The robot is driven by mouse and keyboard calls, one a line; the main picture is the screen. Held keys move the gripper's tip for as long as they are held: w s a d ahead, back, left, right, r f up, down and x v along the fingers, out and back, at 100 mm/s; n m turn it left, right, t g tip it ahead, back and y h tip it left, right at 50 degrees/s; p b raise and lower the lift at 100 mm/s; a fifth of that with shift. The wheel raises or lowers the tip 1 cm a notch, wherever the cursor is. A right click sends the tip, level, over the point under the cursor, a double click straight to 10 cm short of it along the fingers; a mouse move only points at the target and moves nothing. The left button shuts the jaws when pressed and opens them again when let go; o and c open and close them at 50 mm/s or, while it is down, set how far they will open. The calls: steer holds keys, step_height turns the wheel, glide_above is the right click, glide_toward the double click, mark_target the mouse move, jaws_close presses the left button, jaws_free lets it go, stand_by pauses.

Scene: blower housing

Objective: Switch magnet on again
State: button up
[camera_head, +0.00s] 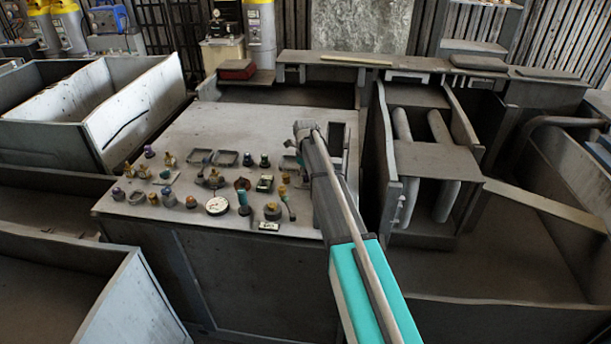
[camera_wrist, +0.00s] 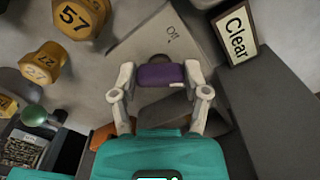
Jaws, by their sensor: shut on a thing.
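In the wrist view, my gripper (camera_wrist: 161,78) is shut on a purple knob (camera_wrist: 161,75), with one pale finger at each side. The knob stands at a light plate (camera_wrist: 150,38) marked "Off", just beyond the fingertips. A dark round part shows behind the knob. Its base and whatever lies under my gripper's teal body are hidden. In the head view, my arm reaches over the right part of the grey control panel (camera_head: 262,140). The jaws and the held knob cannot be made out there.
A "Clear" sign (camera_wrist: 237,32) stands right of the knob. Yellow hexagonal knobs, one marked "57" (camera_wrist: 76,17), crowd the left. In the head view, a white dial (camera_head: 217,206) and several small controls cover the panel's front; its back is bare. A bin (camera_head: 90,105) stands left.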

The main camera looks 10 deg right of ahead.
stand_by(0.3)
steer(key=o, duration=1.2)
steer(key=shift+c, duration=0.2)
